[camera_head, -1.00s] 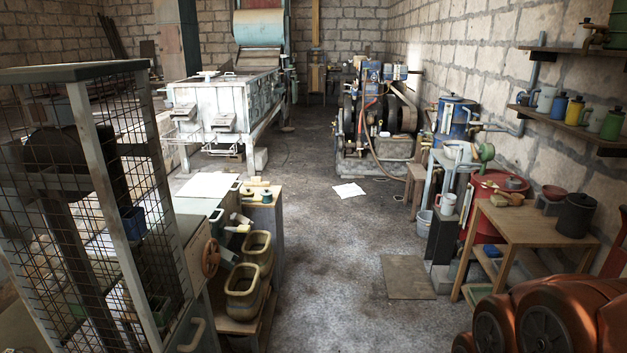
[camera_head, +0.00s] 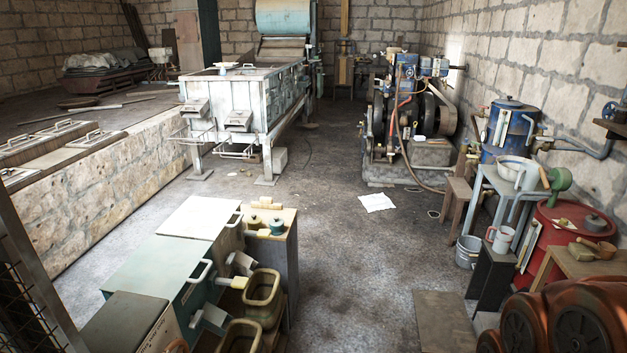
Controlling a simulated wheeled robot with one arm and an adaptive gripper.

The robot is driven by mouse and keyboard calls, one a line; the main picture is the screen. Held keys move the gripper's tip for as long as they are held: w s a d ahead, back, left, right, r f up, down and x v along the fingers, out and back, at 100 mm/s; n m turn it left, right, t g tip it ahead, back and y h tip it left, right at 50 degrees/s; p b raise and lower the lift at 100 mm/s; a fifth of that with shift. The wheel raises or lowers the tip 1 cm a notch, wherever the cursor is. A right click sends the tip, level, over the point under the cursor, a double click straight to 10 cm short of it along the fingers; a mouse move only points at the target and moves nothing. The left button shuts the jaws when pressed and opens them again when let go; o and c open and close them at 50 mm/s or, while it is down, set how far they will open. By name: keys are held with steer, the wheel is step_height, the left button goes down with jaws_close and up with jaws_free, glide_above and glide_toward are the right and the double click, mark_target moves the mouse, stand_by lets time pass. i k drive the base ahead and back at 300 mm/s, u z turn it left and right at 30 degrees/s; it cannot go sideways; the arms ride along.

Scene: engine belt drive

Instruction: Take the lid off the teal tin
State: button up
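A small round teal tin (camera_head: 277,228) sits on the wooden top (camera_head: 290,217) of a low cabinet, left of the aisle. It is too small to tell its lid from its body. Small pale wooden pieces lie beside it on the same top. My gripper is not in view.
Green and white cabinets (camera_head: 150,280) and olive tubs (camera_head: 262,298) crowd the left foreground. A red drum (camera_head: 548,250) and a stool (camera_head: 456,200) stand right.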

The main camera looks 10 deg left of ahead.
mark_target(277, 221)
steer(key=i, duration=2.75)
steer(key=u, duration=2.95)
